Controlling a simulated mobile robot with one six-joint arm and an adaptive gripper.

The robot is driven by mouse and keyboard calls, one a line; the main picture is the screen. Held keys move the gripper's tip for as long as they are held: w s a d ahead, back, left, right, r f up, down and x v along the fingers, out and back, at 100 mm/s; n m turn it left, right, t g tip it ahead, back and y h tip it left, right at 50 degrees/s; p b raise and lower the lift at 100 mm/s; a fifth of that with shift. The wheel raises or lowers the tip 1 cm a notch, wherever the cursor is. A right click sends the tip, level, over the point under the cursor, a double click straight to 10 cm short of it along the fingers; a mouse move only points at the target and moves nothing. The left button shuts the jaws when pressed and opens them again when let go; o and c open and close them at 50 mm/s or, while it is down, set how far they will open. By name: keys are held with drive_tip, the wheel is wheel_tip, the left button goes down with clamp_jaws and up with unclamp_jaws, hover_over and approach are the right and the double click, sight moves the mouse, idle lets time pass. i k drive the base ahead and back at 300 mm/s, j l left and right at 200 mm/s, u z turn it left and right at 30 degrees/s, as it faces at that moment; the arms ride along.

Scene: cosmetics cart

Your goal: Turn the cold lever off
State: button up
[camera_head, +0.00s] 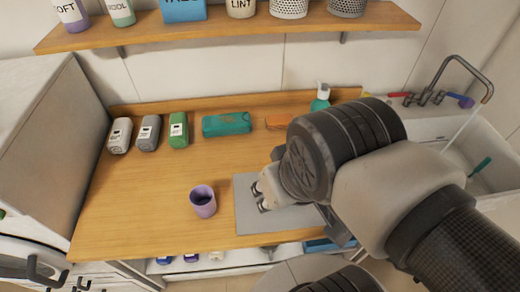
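The faucet (451,62) stands behind the sink at the far right, with a curved grey spout. A blue-purple lever (461,100), by its colour the cold one, is on its right side. A red lever (399,94) is on its left side. A thin pale stream (461,127) runs down from the spout into the sink. My gripper (262,197) is over the grey mat, well left of the faucet, with nothing visible in it. My arm hides much of it, and its opening is unclear.
A purple cup (203,201) stands just left of my gripper, beside the grey mat (247,222). A teal soap bottle (320,97) is behind my arm. A green-handled item (481,165) lies in the sink (506,160). A shelf (240,31) with containers hangs above.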

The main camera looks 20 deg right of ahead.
sight(443, 92)
drive_tip(key=z, duration=2.05)
drive_tip(key=i+l+z, duration=0.2)
drive_tip(key=i+l, duration=0.8)
drive_tip(key=i, duration=0.1)
